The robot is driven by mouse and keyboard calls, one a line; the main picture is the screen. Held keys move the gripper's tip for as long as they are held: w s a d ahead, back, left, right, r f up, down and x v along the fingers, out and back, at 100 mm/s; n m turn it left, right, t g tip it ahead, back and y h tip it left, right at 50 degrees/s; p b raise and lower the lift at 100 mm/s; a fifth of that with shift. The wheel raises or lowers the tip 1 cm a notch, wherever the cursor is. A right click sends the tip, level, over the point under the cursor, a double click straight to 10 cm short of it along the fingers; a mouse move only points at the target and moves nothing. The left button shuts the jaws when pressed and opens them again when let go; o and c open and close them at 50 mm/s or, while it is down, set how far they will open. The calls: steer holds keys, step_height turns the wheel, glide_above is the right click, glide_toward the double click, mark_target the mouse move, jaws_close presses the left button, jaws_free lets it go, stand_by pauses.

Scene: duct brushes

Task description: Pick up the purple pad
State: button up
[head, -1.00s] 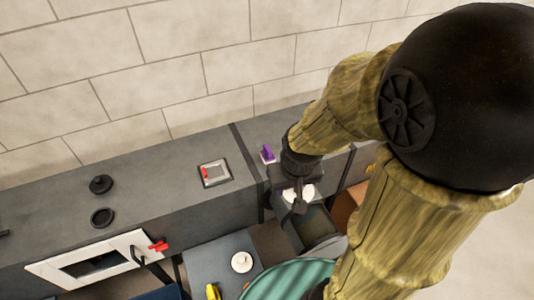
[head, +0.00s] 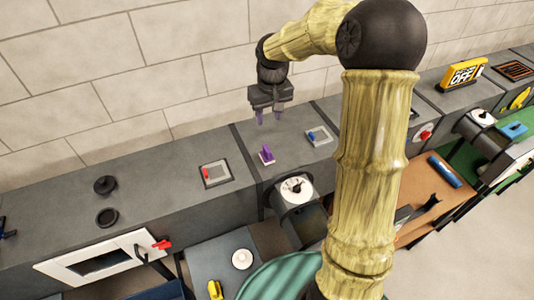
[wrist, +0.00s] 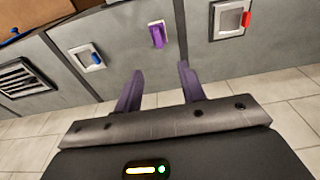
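The purple pad (head: 267,154) stands on the grey counter top, a small block with an upright part on a paler base. In the wrist view the purple pad (wrist: 157,34) lies beyond my fingertips, roughly midway between them. My gripper (head: 268,118) hangs above the counter near the pad, apart from it. In the wrist view my gripper (wrist: 160,75) has its two purple fingers spread with nothing between them.
A switch plate with a red lever (head: 216,173) is left of the pad, and one with a blue lever (head: 319,136) is right. A white dial (head: 296,189) sits in front. Black round pieces (head: 105,185) lie farther left.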

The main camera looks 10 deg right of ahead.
steer(key=shift+a, duration=0.1)
steer(key=p, duration=0.3)
glide_toward(267, 149)
steer(key=f, duration=0.5)
steer(key=shift+w+a, duration=0.2)
steer(key=shift+w+d+f+p, duration=0.15)
steer(key=shift+f+p, duration=0.35)
steer(key=shift+f, duration=0.35)
steer(key=shift+w+a+f+p, duration=0.15)
steer(key=shift+f+p, duration=0.3)
steer(key=shift+f, duration=0.45)
steer(key=shift+w+d+f+p, duration=0.1)
steer(key=shift+w+f+p, duration=0.1)
steer(key=shift+f+p, duration=0.5)
steer(key=shift+f, duration=0.15)
steer(key=c, duration=0.7)
